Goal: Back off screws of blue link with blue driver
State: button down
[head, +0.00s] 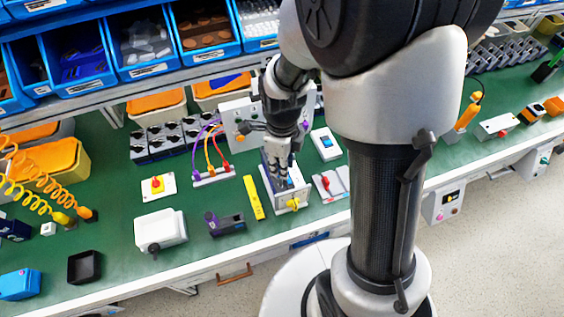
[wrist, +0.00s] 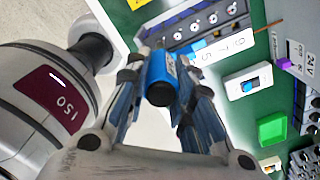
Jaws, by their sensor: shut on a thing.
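My gripper (wrist: 160,72) is shut on the blue driver (wrist: 158,88), a blue cylinder with a black end, seen between the fingers in the wrist view. Beyond it is a grey terminal block with a row of round screws (wrist: 195,27). A small blue piece (wrist: 198,45), which looks like the blue link, sits at the block's edge. The driver's tip is hidden, so I cannot tell whether it touches a screw. In the head view my gripper (head: 281,170) points down over a white and grey unit (head: 272,190) with a yellow knob.
A yellow strip (head: 254,198) lies left of the unit, and a plate with a red part (head: 325,182) stands close on its right. A white switch box (head: 325,144) is behind. Cable plugs (head: 212,173) stand behind left. Blue bins (head: 140,43) line the back.

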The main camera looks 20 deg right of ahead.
jog(key=shift+f+b, duration=0.3)
jog(key=shift+f, duration=0.1)
jog(key=n, duration=0.4)
jog(key=shift+r, duration=0.1)
jog(key=shift+n, duration=0.3)
dwell(0.8)
jog(key=n, duration=0.4)
jog(key=shift+w+n, duration=0.1)
jog(key=shift+n, duration=0.2)
jog(key=n, duration=0.4)
jog(key=shift+n+p, duration=0.3)
jog(key=shift+p, duration=0.1)
